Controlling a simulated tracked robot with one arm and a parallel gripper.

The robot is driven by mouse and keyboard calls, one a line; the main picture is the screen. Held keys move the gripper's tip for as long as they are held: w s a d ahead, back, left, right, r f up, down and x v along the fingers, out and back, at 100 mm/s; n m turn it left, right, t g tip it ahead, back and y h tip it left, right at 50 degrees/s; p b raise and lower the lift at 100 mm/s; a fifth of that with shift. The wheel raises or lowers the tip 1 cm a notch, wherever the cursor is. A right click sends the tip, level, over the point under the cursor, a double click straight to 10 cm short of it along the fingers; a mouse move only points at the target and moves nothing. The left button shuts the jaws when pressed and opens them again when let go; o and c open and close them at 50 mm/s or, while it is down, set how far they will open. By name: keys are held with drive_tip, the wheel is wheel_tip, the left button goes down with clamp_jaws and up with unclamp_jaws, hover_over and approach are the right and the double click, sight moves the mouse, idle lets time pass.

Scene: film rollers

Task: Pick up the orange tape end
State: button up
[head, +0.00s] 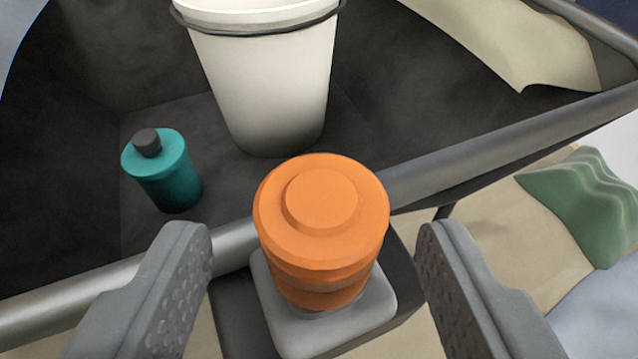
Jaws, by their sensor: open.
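The orange tape end (320,225) is a stepped, rounded orange piece that stands upright on a grey square block (330,332), near the middle of the head view. My gripper (318,240) is open, with one grey finger to the left of the orange piece and one to the right. There is a gap on both sides, and neither finger appears to touch it. The lower end of the orange piece meets the grey block.
A dark bin with a grey metal rim (520,135) lies just behind the orange piece. It holds a white bucket (265,85) and a teal bottle with a dark cap (170,185). A beige sheet (500,40) hangs at top right. Green cloth (585,205) lies at right.

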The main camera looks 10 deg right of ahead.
sight(322, 221)
drive_tip(key=shift+r+b+x, duration=0.1)
drive_tip(key=shift+b+x, duration=0.3)
drive_tip(key=shift+x, duration=0.9)
drive_tip(key=shift+r+b+x, duration=0.15)
drive_tip(key=shift+b+x, duration=0.25)
drive_tip(key=shift+x, duration=0.9)
drive_tip(key=shift+w+d, duration=0.1)
drive_tip(key=shift+d, duration=0.05)
clamp_jaws()
drive_tip(key=shift+r, duration=0.1)
drive_tip(key=shift+r, duration=0.55)
drive_tip(key=r, duration=0.1)
drive_tip(key=r+p, duration=0.1)
drive_tip(key=shift+s+r, duration=0.2)
drive_tip(key=shift+r, duration=0.2)
drive_tip(key=s+p, duration=0.3)
drive_tip(key=s, duration=1.2)
drive_tip(key=shift+s+r, duration=0.35)
drive_tip(key=shift+r, duration=0.15)
